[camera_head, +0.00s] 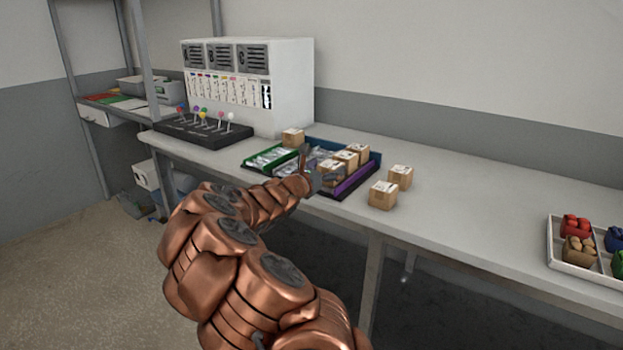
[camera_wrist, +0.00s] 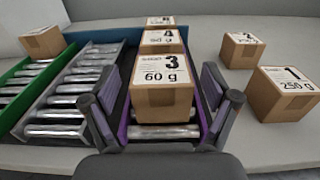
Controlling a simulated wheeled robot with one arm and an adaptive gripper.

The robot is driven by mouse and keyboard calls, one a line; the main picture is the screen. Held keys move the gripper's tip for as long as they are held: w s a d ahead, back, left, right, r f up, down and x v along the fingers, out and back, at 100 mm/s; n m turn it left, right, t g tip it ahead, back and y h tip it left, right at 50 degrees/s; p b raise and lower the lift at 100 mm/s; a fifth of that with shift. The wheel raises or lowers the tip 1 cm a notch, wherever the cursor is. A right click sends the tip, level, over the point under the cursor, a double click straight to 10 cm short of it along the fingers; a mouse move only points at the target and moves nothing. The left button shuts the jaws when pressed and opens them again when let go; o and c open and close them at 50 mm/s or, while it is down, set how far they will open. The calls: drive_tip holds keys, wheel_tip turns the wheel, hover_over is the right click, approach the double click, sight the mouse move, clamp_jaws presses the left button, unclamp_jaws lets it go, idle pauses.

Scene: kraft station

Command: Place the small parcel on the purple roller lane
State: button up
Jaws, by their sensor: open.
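A cardboard parcel labelled 3, 60 g (camera_wrist: 162,92) sits on the purple roller lane (camera_wrist: 122,122), at its near end. It also shows in the head view (camera_head: 331,170). Behind it on that lane are a parcel labelled 4 (camera_wrist: 162,40) and another with its label partly hidden (camera_wrist: 160,20). My gripper (camera_wrist: 160,100) is open, its two fingers on either side of parcel 3. In the head view my gripper (camera_head: 318,180) is at the lane's near end. Parcels labelled 1 (camera_wrist: 284,96) and 2 (camera_wrist: 240,52) stand on the table right of the lane.
Another parcel (camera_head: 292,137) is at the green lane's far end.

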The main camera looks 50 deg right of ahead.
drive_tip(key=a, duration=0.9)
drive_tip(key=shift+s+a, duration=0.25)
drive_tip(key=shift+s, duration=0.05)
drive_tip(key=s+a+m+g+y, duration=0.5)
drive_tip(key=s+a+m, duration=0.5)
drive_tip(key=s+m, duration=0.35)
drive_tip(key=s+a+f+m+y, duration=0.1)
drive_tip(key=s+a+f+y, duration=0.3)
drive_tip(key=a, duration=0.7)
drive_tip(key=s+a+f+m+y, duration=0.2)
drive_tip(key=s+a+f+y, duration=0.2)
drive_tip(key=a, duration=0.8)
drive_tip(key=s+a+f+m+t+y, duration=0.1)
drive_tip(key=s+a+f+y, duration=0.3)
drive_tip(key=a, duration=0.8)
drive_tip(key=shift+s+f+m+y, duration=0.4)
drive_tip(key=shift+s+m+y, duration=0.15)
drive_tip(key=shift+s, duration=0.1)
